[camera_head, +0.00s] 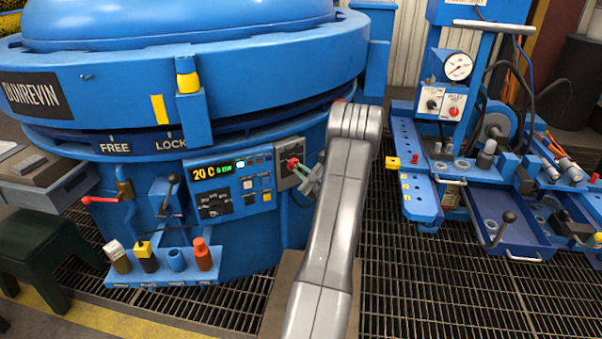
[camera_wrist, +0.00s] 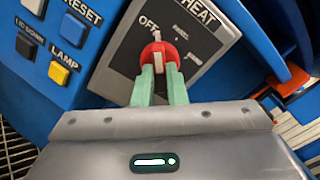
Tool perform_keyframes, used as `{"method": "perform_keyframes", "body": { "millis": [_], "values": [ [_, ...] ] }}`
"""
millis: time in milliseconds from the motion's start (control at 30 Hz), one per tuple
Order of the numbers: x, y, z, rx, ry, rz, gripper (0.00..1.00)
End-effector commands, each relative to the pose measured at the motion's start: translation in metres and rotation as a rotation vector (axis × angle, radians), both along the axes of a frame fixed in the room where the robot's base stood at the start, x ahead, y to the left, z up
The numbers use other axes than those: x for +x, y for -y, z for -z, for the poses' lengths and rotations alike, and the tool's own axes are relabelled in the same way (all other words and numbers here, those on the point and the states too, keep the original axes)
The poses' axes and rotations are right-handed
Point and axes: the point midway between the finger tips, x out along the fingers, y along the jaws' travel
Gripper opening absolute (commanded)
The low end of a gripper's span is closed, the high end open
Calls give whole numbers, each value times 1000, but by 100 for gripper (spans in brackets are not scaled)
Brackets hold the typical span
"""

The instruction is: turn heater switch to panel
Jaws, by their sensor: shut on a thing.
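The heater switch is a red knob (camera_wrist: 160,50) with a pale bar across it, on a grey plate (camera_wrist: 190,45) marked HEAT and OFF. In the wrist view the bar's upper end points up, just right of the OFF mark. Other lettering on the plate is too small or covered to read. My gripper (camera_wrist: 160,78) has its two green fingers shut on the knob, one on each side of the bar. In the head view the red knob (camera_head: 292,162) shows on the furnace front, with my gripper (camera_head: 300,170) reaching it from the right.
Left of the switch is the control panel (camera_head: 228,187) with a 20 C display; RESET and LAMP buttons (camera_wrist: 59,73) show close by. Below stands a shelf (camera_head: 150,281) with several coloured pieces. A blue bench (camera_head: 420,205) with a gauge is at right, above grating.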

Motion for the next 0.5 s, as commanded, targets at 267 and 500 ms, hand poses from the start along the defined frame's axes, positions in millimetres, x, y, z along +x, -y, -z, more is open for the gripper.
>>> {"method": "perform_keyframes", "body": {
  "millis": [267, 500],
  "values": [
    [0, 0, 1, 194, -139, -1, 0],
    [-1, -1, 0, 362, -261, -1, 0]
  ]
}}
